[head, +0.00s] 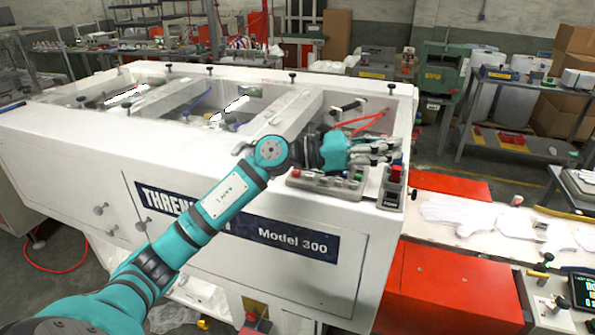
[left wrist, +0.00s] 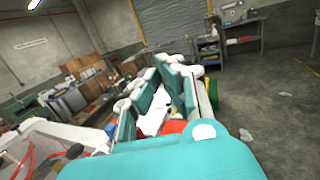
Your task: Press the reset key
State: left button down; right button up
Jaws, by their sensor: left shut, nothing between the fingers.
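My left gripper (head: 392,150) is shut and empty over the front right corner of the white Model 300 machine (head: 70,145). Its fingers point right. It also shows in the left wrist view (left wrist: 172,70). Beneath the gripper, a grey button panel (head: 325,182) with several small coloured buttons sits on the machine's top edge, partly covered by my wrist. Just right of it, a dark control box (head: 392,190) with red on top stands below the fingertips. I cannot tell whether they touch. No label that I can read marks a reset key. My right gripper is not in view.
A conveyor with white gloves (head: 455,212) and red panels lies at the right. A dark display (head: 583,291) stands at the lower right. An orange cable (head: 365,122) runs inside the machine behind the gripper. Benches and boxes fill the background.

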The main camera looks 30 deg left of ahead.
pick_arm(q)
jog(key=a+m+g+y, duration=0.3)
jog(key=a+y, duration=0.7)
jog(key=a, duration=1)
jog(key=m, duration=0.2)
jog(key=shift+s+m+g, duration=0.25)
jog(key=shift+m+g, duration=0.15)
notch_tip(320, 180, down, 8)
jog(key=b, duration=0.6)
jog(key=shift+r+b, duration=0.2)
jog(key=shift+b, duration=0.1)
jog(key=shift+f+b, duration=0.4)
jog(key=shift+f, duration=0.2)
